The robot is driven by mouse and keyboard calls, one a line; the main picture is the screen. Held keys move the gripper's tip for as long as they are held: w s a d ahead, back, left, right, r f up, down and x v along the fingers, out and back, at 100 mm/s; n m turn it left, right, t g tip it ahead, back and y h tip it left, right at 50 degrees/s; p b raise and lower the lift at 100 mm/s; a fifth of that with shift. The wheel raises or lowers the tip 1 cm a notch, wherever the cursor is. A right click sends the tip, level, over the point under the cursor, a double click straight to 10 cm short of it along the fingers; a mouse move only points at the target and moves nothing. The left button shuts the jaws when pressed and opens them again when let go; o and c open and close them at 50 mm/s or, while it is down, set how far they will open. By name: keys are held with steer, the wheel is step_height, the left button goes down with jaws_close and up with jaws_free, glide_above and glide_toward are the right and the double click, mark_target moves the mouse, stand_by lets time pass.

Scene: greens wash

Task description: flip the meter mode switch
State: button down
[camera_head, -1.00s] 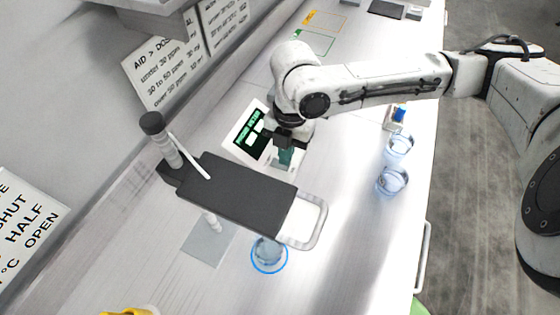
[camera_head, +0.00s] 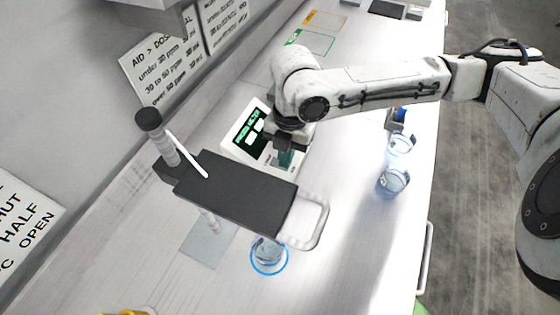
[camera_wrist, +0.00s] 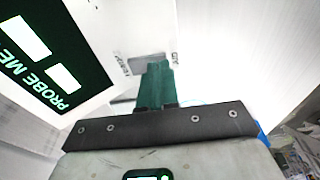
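The meter (camera_head: 233,145) is a white box on the bench with a dark screen (camera_head: 250,133) lettered in green. In the wrist view its screen (camera_wrist: 45,55) fills the upper left, reading "PROBE ME" as far as it shows. A small grey switch plate (camera_wrist: 135,66) with faint lettering beside it lies on the white face, just beyond my fingertips. My gripper (camera_head: 286,158) points down at the meter's right part. Its green fingers (camera_wrist: 155,85) are together, with no object seen between them. They partly cover the plate; the switch position and any contact cannot be told.
A dark slab (camera_head: 235,184) with a pale loop stands in front of the meter, near my gripper. Clear beakers (camera_head: 392,182) stand to the right, and another (camera_head: 268,252) in a blue ring at the front. A wall with signs (camera_head: 160,65) bounds the left.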

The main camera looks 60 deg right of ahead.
step_height(320, 180, up, 7)
steer(key=p, duration=0.6)
stand_by(0.4)
stand_by(0.7)
